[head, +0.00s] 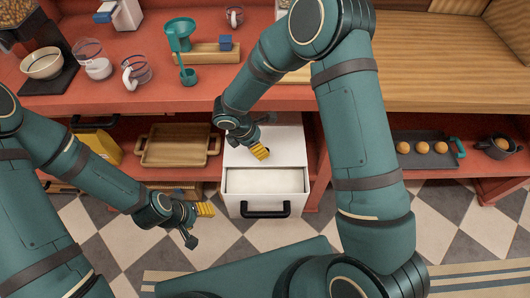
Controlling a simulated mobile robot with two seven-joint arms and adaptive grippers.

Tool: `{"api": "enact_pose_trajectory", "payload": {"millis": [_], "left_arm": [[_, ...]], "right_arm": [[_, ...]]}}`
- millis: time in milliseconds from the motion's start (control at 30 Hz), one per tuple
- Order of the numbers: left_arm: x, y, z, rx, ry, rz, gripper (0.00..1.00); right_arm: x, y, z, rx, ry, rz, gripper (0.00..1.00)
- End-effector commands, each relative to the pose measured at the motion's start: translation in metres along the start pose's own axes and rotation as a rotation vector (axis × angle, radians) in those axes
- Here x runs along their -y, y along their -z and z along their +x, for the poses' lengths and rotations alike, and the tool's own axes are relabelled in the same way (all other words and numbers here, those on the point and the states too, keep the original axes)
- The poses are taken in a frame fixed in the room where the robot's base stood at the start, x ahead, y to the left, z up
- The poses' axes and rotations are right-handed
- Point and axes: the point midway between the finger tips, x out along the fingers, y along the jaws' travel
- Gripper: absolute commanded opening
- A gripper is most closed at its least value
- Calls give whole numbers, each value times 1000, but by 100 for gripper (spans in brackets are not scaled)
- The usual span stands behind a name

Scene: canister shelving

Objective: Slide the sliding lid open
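A white bin (236,205) stands in the opening below the counter. Its white lid (284,143) covers the rear part of the top, while the front part is uncovered and shows a pale white interior. A black handle (265,209) is on the bin's front. My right gripper (262,136) is above the lid, with a yellow-padded finger near its surface; contact cannot be told. Its fingers look spread, with nothing between them. My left gripper (199,223) is open and empty over the floor, left of the bin.
A wooden tray (174,145) and a yellow container (101,145) are on the lower shelf to the left. The red counter (150,98) above holds glass cups, a bowl and a teal funnel stand (181,36). A dark tray with orange balls (421,161) is at right.

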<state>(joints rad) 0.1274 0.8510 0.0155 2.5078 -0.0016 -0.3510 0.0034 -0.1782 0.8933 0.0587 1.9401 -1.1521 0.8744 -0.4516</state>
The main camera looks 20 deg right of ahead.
Motion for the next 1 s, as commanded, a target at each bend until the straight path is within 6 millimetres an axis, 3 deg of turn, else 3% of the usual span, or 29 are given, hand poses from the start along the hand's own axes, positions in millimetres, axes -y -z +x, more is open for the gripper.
{"api": "enact_pose_trajectory", "payload": {"millis": [100,300,767,800,967,1000], "left_arm": [[2,0,6,-3,0,0,56],[4,1,11,-6,0,1,56],[5,2,13,-7,0,1,56],[5,2,13,-7,0,1,56],[5,2,13,-7,0,1,56],[5,2,13,-7,0,1,56]], "right_arm": [[1,1,26,1,3,1,60],[0,0,52,0,1,1,60],[0,0,63,-1,-1,1,60],[0,0,63,-1,-1,1,55],[0,0,62,0,-1,1,0],[0,0,62,0,0,1,0]]}}
